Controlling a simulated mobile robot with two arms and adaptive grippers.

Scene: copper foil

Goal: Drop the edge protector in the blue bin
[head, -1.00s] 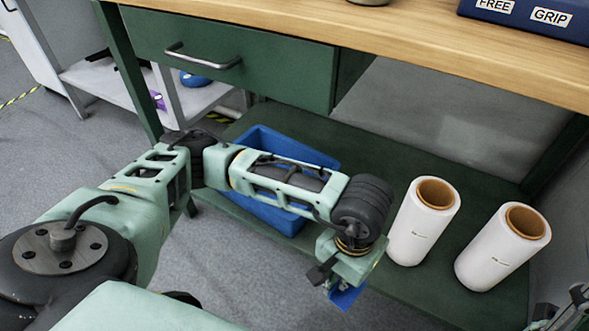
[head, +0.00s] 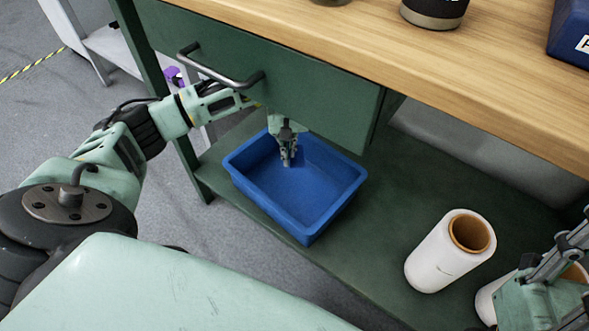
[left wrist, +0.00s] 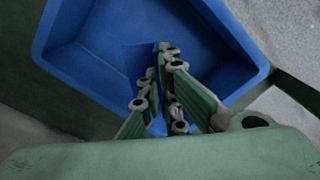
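The blue bin (head: 345,200) sits on the green lower shelf, empty-looking apart from what my gripper hides. My left gripper (head: 287,162) points down into the bin's mouth, near its back edge. In the left wrist view the left gripper (left wrist: 160,95) is shut on a thin blue piece, the edge protector (left wrist: 139,62), which sticks out past the fingertips over the bin (left wrist: 90,75). The protector blends with the bin's blue in the head view. My right gripper (head: 560,255) shows only in part at the right edge; its finger opening is unclear.
A green drawer front with a grey handle (head: 220,75) hangs close above my left wrist. White rolls (head: 440,255) stand on the shelf to the right. The wooden tabletop (head: 330,30) carries a dark container (head: 435,10) and a blue box (head: 572,35).

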